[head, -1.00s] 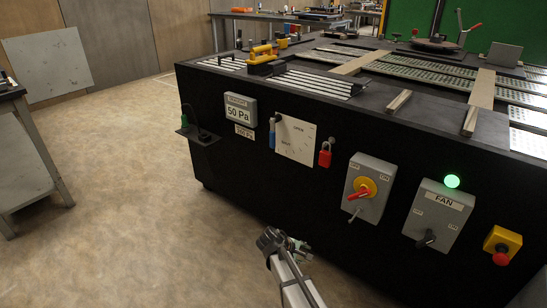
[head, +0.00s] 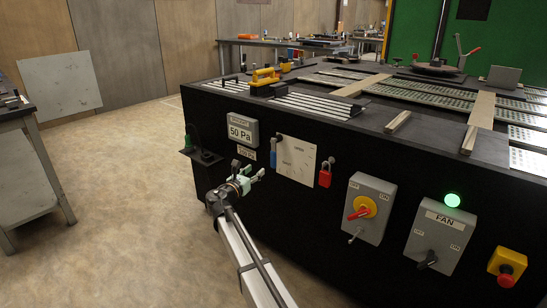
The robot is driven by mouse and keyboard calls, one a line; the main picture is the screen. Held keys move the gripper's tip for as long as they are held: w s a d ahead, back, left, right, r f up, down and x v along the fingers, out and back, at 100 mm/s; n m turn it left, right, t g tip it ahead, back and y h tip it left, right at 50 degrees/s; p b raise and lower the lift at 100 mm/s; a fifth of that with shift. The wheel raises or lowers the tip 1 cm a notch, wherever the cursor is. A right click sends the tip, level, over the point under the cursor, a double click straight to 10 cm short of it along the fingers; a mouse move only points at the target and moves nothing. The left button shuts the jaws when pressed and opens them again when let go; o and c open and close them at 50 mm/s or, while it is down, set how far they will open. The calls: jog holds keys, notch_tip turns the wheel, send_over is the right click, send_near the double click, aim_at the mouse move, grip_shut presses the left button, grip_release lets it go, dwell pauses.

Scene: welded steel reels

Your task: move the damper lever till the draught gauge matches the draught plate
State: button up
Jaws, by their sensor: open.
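The draught gauge (head: 241,132) on the black bench front reads 50 Pa. The small draught plate (head: 246,153) sits just below it; its figure is too small to read surely. The damper lever (head: 273,158) has a blue handle that hangs downward at the left edge of a pale plate (head: 302,160) marked with an open and a shut end. My gripper (head: 252,171) is open and empty. In the picture it is just left of and below the lever handle, seemingly apart from it.
A red padlock (head: 325,175) hangs right of the lever plate. Further right are a switch box with a red handle (head: 360,210), the FAN box (head: 437,235) under a lit green lamp (head: 452,200), and a red stop button (head: 506,276). A black shelf (head: 203,158) juts out at left.

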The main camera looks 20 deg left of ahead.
aim_at(272, 156)
jog(key=w+b, duration=0.1)
jog(key=w, duration=0.3)
jog(key=w+d+b, duration=0.1)
jog(key=w, duration=0.9)
jog(key=shift+d+f+b, duration=0.1)
jog(key=shift+d+b, duration=0.1)
jog(key=shift+b, duration=0.2)
jog(key=shift+w+d, duration=0.15)
jog(key=shift+w, duration=0.7)
grip_shut()
